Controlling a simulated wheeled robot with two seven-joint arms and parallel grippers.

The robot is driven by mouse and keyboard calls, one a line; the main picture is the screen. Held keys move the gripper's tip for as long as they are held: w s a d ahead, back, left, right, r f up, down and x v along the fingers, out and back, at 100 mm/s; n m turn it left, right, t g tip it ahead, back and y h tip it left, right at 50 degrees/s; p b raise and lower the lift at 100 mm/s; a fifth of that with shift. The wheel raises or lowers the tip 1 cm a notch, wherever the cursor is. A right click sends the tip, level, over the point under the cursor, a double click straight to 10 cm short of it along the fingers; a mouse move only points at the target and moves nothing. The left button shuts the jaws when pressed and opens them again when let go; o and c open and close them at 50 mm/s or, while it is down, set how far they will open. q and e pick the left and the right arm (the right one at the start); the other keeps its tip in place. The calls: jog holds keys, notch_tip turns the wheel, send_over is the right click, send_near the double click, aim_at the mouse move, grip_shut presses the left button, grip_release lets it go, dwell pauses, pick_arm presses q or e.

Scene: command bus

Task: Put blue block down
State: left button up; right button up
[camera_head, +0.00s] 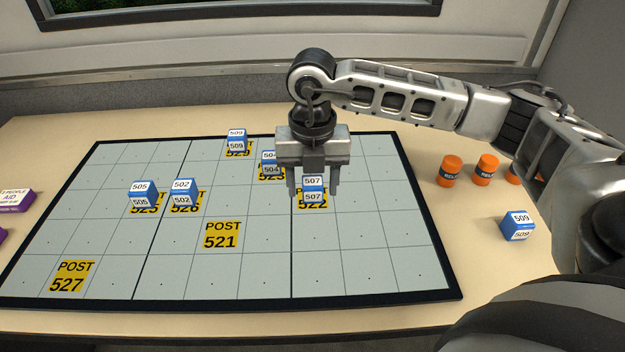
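A blue block (313,190) labelled 507 is at the yellow POST 522 square (313,205) on the gridded board (345,265). My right gripper (313,185) points down over it, with one finger on each side of the block. Whether the fingers touch the block, and whether the block rests on the board, I cannot tell. Other blue blocks on the board are labelled 505 (143,193), 502 (182,191), 509 (236,141) and 504 (270,163). Another block labelled 509 (518,226) sits on the table right of the board. My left gripper is out of view.
Several orange cylinders (451,170) stand on the table (480,265) at the right. Purple boxes (14,200) are at the left edge. The POST 521 (221,235) and POST 527 (70,276) squares are bare. A wall and window (230,12) are behind.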

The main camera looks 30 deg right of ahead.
aim_at(312, 181)
jog(key=shift+r, duration=0.25)
pick_arm(q)
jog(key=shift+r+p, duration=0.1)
jog(key=shift+p, duration=0.4)
pick_arm(e)
notch_tip(312, 181, up, 12)
